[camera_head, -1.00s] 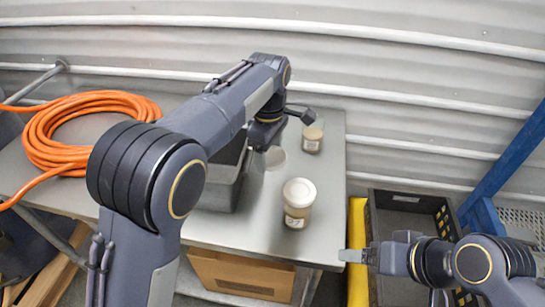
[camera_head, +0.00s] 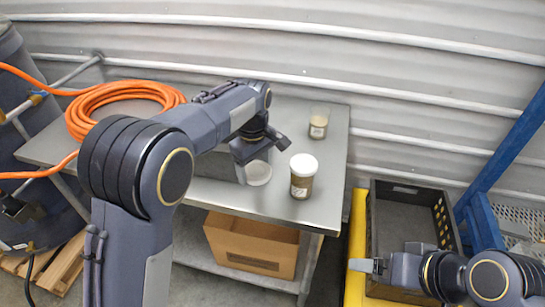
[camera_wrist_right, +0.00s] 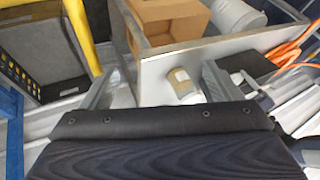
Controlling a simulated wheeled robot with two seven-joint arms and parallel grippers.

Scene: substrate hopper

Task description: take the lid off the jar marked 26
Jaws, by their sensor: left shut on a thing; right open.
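A jar with a pale tan top and a white label (camera_head: 318,126) stands upright at the back right of the metal table; its top looks uncapped and its number is too small to read. A jar with a white lid (camera_head: 303,178) stands nearer the front; its label reads like 27 in the earlier frame. My left gripper (camera_head: 255,164) is over the table, left of both jars, shut on a pale round disc (camera_head: 259,174) that looks like a lid. My right gripper (camera_head: 363,265) is open and empty beside the table; its fingers (camera_wrist_right: 158,86) show apart in the wrist view.
The metal table (camera_head: 315,205) has free room at its right front. A coiled orange hose (camera_head: 90,105) lies at its left. A cardboard box (camera_head: 240,243) sits on the shelf below. A dark crate (camera_head: 410,187) beside a yellow edge (camera_head: 355,230) stands right of the table.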

